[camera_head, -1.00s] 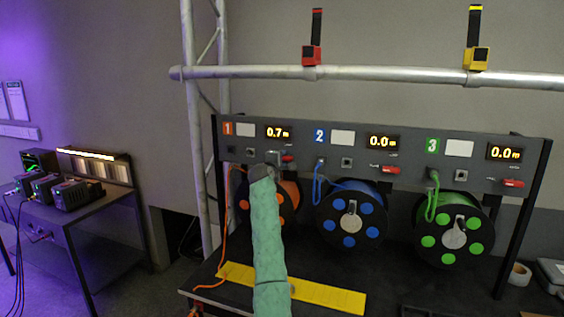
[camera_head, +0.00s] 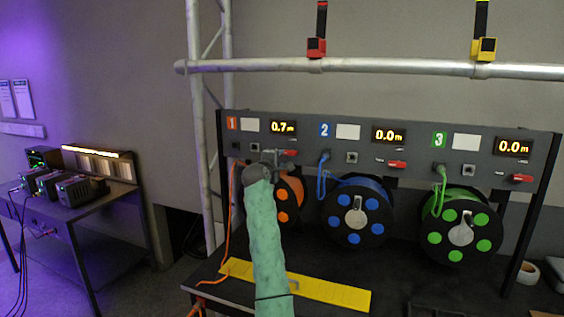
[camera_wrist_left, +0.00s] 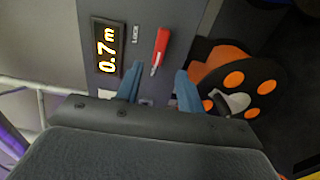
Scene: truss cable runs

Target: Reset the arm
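My left arm, in a green sleeve, reaches up in the head view to the panel under station 1. My left gripper (camera_head: 272,158) is partly hidden there by its own wrist. In the left wrist view its two blue-grey fingers (camera_wrist_left: 159,87) stand apart with nothing between them. The red lever (camera_wrist_left: 159,47) by the LOCK label lies just beyond the fingertips, and the display beside it reads 0.7 m (camera_wrist_left: 107,47). The orange cable reel (camera_head: 288,200) is partly hidden behind my arm. My right gripper is in neither view.
The blue reel (camera_head: 356,212) and green reel (camera_head: 460,232) stand to the right under the grey panel (camera_head: 415,160). A yellow strip (camera_head: 330,291) lies on the dark bench. A truss bar (camera_head: 400,66) crosses above. A side table (camera_head: 100,205) with devices stands at left.

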